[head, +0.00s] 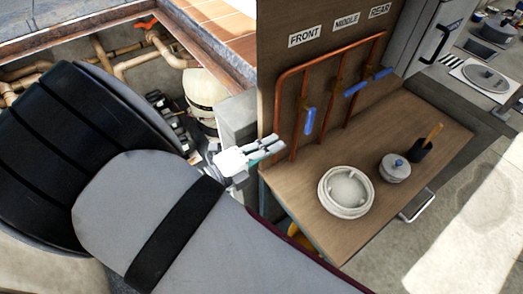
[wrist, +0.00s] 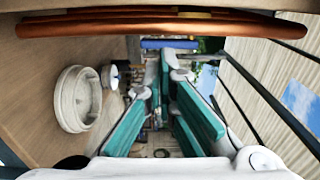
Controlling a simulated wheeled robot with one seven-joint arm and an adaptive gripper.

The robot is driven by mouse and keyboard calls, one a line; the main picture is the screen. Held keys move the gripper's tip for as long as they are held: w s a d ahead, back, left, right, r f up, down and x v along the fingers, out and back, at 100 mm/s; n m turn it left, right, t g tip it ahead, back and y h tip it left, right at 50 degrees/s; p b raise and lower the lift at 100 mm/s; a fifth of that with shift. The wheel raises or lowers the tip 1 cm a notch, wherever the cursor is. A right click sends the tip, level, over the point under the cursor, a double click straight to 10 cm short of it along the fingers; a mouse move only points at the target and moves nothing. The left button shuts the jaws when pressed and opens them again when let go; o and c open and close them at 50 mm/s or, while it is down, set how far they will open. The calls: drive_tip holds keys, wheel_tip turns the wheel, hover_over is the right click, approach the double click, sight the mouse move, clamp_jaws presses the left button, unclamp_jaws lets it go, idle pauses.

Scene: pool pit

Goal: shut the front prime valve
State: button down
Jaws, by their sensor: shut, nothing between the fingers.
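The front prime valve has a blue lever handle (head: 309,120) on the leftmost copper riser, under the FRONT label (head: 305,36). The lever hangs down, roughly along its pipe. The middle lever (head: 355,89) and the rear lever (head: 383,74) lie across their pipes. My gripper (head: 280,147) is shut and empty, below and left of the front lever and apart from it. In the wrist view, its teal-padded fingers (wrist: 170,75) point toward a blue bar (wrist: 170,44) beyond the tips; I cannot tell which lever this is.
A copper pipe (wrist: 100,27) crosses the top of the wrist view. The wooden bench (head: 300,190) holds a pale round lid-like part (head: 345,191), a small blue-knobbed pot (head: 395,168) and a dark cup (head: 421,152). A grey box (head: 428,35) hangs right of the pipes. An open pit lies left.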

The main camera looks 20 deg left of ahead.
sight(306, 129)
drive_tip(key=b+x, duration=0.2)
drive_tip(key=x, duration=0.4)
drive_tip(key=shift+w+f, duration=0.1)
drive_tip(key=shift+b+x, duration=0.45)
drive_tip(key=shift+x, duration=0.4)
drive_tip(key=shift+d, duration=0.1)
drive_tip(key=shift+w+d+f+t+h+b, duration=0.15)
drive_tip(key=shift+w+f+t+h+b, duration=0.15)
drive_tip(key=shift+t, duration=0.3)
drive_tip(key=shift+w+d+f+t+h+b, duration=0.15)
drive_tip(key=shift+w+d+t+h, duration=0.1)
drive_tip(key=shift+t+h, duration=0.25)
drive_tip(key=shift+w+d, duration=0.15)
drive_tip(key=shift+w, duration=0.15)
drive_tip(key=shift+f, duration=0.1)
